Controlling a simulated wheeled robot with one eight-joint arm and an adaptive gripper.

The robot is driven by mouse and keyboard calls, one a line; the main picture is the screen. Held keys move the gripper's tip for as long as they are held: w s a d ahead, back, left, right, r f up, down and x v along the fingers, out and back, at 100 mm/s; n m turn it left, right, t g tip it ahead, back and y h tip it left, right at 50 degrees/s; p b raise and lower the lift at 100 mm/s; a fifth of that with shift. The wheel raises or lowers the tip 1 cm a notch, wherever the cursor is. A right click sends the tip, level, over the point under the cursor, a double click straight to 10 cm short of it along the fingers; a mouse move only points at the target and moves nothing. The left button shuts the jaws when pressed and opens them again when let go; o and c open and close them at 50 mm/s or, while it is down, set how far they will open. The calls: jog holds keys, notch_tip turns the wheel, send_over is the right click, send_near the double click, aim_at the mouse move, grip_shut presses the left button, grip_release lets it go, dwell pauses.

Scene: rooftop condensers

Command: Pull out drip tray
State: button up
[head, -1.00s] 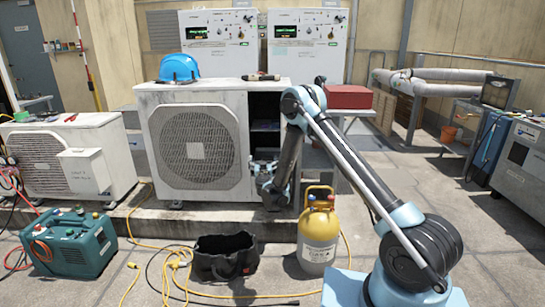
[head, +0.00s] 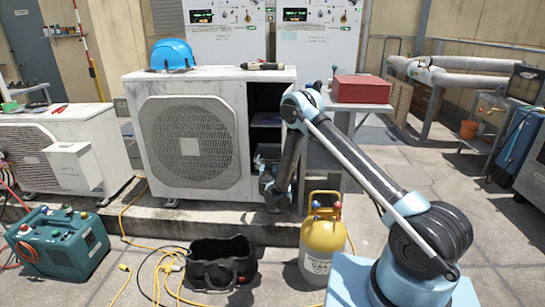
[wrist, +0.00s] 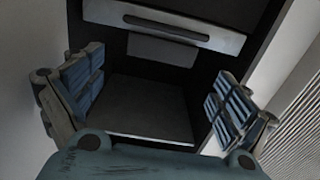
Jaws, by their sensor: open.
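The white condenser unit (head: 190,140) stands on a low concrete ledge, with a dark open compartment (head: 266,98) at its right side. My gripper (head: 266,160) is at the lower part of this opening, partly hidden by my arm. In the wrist view my gripper (wrist: 156,85) is open, its blue-padded fingers apart with nothing between them. Beyond the fingers are a grey front panel with a dark slot (wrist: 170,28), a small grey tab (wrist: 163,51) under it and a flat grey surface (wrist: 148,105). I cannot tell which of these is the drip tray.
A blue hard hat (head: 171,54) and a screwdriver (head: 264,66) lie on the unit. A yellow gas cylinder (head: 322,238), a black tool bag (head: 221,265) and a teal machine (head: 57,243) stand in front, with cables between. A red box (head: 361,88) is to the right.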

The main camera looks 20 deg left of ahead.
aim_at(271, 155)
jog(key=x, duration=0.6)
jog(key=shift+w, duration=0.25)
jog(key=c, duration=1.5)
jog(key=shift+c, duration=0.2)
